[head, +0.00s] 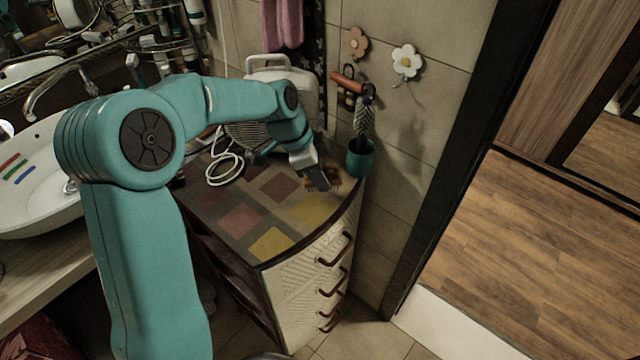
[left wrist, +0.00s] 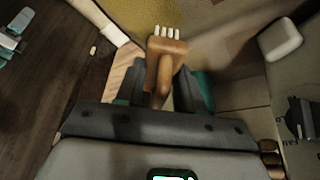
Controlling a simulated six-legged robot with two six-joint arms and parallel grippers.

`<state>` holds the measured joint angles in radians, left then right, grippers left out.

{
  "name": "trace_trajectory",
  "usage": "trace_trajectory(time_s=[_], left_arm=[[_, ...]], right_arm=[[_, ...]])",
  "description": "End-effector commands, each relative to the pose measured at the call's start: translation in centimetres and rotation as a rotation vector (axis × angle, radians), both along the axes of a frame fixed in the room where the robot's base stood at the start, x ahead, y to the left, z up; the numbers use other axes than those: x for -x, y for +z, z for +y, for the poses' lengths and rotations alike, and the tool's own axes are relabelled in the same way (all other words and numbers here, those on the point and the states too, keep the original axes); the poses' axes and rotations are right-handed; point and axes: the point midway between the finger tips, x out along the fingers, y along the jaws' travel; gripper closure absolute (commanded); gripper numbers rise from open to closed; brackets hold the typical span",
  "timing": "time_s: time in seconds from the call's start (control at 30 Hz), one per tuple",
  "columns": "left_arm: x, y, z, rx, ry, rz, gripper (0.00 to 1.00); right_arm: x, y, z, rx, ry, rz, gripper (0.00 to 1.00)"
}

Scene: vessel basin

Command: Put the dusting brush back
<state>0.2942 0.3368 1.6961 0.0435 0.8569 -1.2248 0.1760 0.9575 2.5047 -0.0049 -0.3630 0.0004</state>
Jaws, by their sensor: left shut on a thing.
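My left gripper (head: 320,178) is low over the right end of the patterned cabinet top. It is shut on a brown brush (left wrist: 167,54) with pale bristle tips, which the left wrist view shows between the dark fingers. In the head view only a small brownish part of the brush (head: 333,180) shows beside the fingers. A teal cup (head: 361,158) stands just right of the gripper, near the wall, with a dark, bristly thing (head: 363,125) rising from it. I cannot tell whether the held brush touches the cabinet top. My right gripper is not in view.
The cabinet top (head: 240,222) is clear in front. A white heater (head: 283,75) and a coiled white cable (head: 224,170) are behind and left. An orange-handled thing (head: 348,82) and flower hooks (head: 407,61) are on the wall. A sink (head: 35,185) is left.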

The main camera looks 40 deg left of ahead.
Motion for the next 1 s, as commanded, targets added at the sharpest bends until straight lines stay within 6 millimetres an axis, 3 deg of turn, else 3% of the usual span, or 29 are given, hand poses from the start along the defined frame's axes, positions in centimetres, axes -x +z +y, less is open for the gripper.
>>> trace_trajectory(time_s=[0.23,0.67,0.7,0.73,1.0], left_arm=[[0.1,-3.7,0.0,0.001,0.0,0.002,0.91],[0.0,-4.4,0.0,-0.001,0.0,0.001,0.91],[0.0,-4.2,0.0,-0.001,0.0,0.001,0.5],[0.0,-4.2,0.0,0.0,0.0,0.001,0.4],[0.0,-4.2,0.0,0.0,0.0,0.001,0.37]], right_arm=[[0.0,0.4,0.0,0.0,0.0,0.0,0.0],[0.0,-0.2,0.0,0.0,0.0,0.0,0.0],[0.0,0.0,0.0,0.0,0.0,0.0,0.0],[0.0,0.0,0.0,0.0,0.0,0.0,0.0],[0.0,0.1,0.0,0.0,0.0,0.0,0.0]])
